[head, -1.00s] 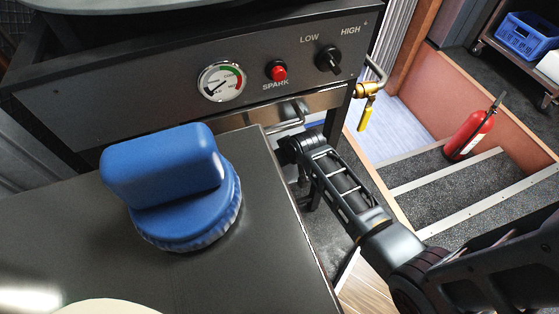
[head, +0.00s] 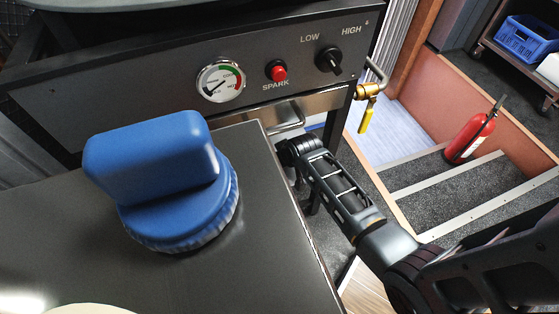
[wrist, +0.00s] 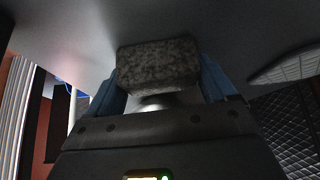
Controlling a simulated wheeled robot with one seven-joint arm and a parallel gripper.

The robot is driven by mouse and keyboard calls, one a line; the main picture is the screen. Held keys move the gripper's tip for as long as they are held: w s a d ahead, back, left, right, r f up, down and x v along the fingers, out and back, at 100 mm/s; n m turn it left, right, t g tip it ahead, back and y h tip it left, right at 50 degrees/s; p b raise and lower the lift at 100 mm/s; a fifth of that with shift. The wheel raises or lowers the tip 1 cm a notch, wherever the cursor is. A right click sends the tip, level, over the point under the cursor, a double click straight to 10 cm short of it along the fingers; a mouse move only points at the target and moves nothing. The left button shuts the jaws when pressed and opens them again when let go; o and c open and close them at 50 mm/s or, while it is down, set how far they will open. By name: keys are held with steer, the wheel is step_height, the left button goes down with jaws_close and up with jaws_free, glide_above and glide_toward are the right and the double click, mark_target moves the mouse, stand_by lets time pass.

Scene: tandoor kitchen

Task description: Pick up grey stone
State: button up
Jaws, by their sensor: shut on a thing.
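The grey stone (wrist: 158,66), a speckled block, shows in the wrist view between the two blue fingers of my gripper (wrist: 160,85). My gripper is shut on it, with one finger at its left and one at its right. In the head view my arm reaches down beside the dark counter, and my gripper and the stone are hidden behind the counter.
A red extinguisher (head: 470,135) stands on the steps.

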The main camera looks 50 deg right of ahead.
steer(key=shift+r, duration=0.1)
steer(key=shift+r+p, duration=0.35)
steer(key=shift+r, duration=0.1)
steer(key=r, duration=0.1)
steer(key=r+p, duration=0.1)
steer(key=shift+s+a+r, duration=0.15)
steer(key=shift+s+r, duration=0.05)
steer(key=shift+r, duration=0.15)
steer(key=s+a+p, duration=0.1)
steer(key=s+a, duration=0.2)
steer(key=s, duration=0.5)
steer(key=s+a+p, duration=0.2)
steer(key=s+a, duration=0.1)
steer(key=s, duration=0.5)
steer(key=shift+a+f+p, duration=0.15)
steer(key=shift+a+p, duration=0.15)
steer(key=shift+a, duration=0.05)
steer(key=o, duration=0.6)
steer(key=c, duration=0.4)
